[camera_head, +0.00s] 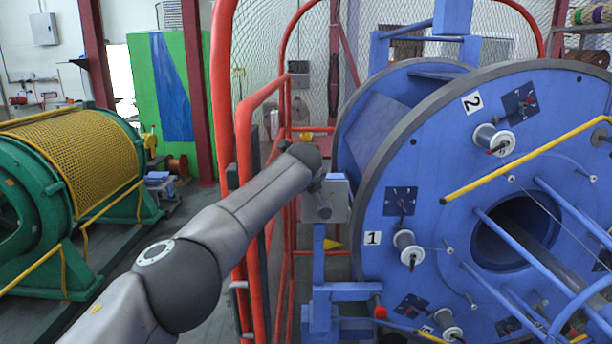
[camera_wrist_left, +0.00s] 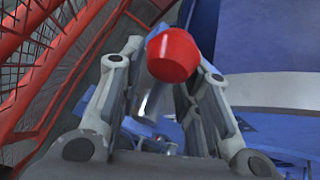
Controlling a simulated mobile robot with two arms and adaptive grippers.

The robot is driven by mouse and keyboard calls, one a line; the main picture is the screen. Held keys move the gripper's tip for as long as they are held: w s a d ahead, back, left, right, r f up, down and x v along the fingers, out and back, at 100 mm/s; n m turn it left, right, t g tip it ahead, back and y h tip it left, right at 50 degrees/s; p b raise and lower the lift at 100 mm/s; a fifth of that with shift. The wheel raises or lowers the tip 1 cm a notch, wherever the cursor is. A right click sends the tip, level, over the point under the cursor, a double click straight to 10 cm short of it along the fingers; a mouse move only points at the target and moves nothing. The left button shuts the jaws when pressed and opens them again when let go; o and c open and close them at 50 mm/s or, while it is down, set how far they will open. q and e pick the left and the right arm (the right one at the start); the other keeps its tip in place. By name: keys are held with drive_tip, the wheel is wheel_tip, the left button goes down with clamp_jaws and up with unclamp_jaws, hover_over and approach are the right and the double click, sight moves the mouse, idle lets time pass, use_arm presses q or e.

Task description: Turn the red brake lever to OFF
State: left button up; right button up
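The red knob of the brake lever (camera_wrist_left: 172,55) shows in the left wrist view, with a pale metal rod below it. My left gripper (camera_wrist_left: 168,60) is open, with one finger on each side of the knob. I cannot tell whether either finger touches it. In the head view my left arm reaches to a grey box (camera_head: 337,203) beside the large blue machine. There the gripper and the lever are mostly hidden by the arm, and no OFF marking is readable. My right gripper is not in view.
The blue strander (camera_head: 455,120) with its bobbins fills the right side. A red tubular guard frame (camera_head: 243,150) with mesh stands close beside my left arm. A green machine with a yellow mesh cover (camera_head: 85,150) is at the left. A small red knob (camera_head: 380,312) sits low on the blue machine.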

use_arm(q)
drive_tip(key=shift+s+r, duration=0.3)
drive_tip(key=shift+r, duration=0.05)
drive_tip(key=v, duration=1.1)
drive_tip(key=shift+f, duration=0.25)
drive_tip(key=shift+s+a, duration=0.1)
